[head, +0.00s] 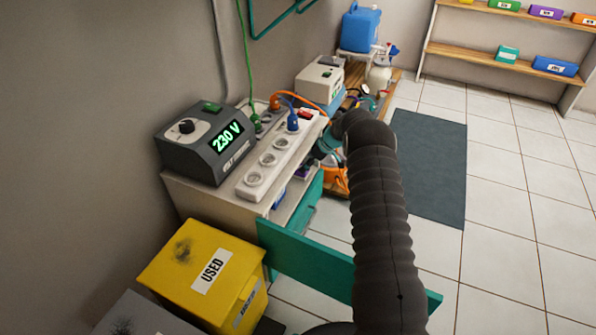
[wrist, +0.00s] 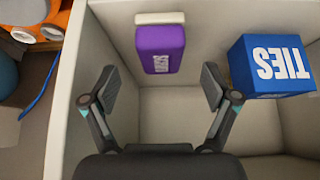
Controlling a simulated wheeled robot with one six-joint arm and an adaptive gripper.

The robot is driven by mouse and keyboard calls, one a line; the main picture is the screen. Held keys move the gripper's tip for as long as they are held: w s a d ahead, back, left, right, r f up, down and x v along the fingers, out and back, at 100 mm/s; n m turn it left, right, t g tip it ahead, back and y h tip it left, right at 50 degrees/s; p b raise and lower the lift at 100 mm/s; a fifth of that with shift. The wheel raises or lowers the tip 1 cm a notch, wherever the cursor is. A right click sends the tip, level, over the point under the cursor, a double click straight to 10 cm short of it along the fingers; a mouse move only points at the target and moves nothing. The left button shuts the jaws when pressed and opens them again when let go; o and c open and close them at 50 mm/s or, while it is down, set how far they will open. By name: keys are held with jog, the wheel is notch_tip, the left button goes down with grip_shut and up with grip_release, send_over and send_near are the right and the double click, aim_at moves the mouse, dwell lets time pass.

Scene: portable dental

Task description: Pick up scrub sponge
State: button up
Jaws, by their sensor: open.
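In the wrist view a purple block (wrist: 160,48) with a small pale label lies inside a cream-walled compartment, near its far wall.
A blue TIES box (wrist: 272,68) stands in the same compartment, close to the right finger. The cream left wall (wrist: 68,88) is beside the left finger. A white power strip (head: 262,180), a 230 V unit (head: 188,155) and a yellow USED bin (head: 182,268) stand left of my arm.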

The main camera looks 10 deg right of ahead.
jog(key=shift+x, duration=3)
jog(key=c, duration=1.3)
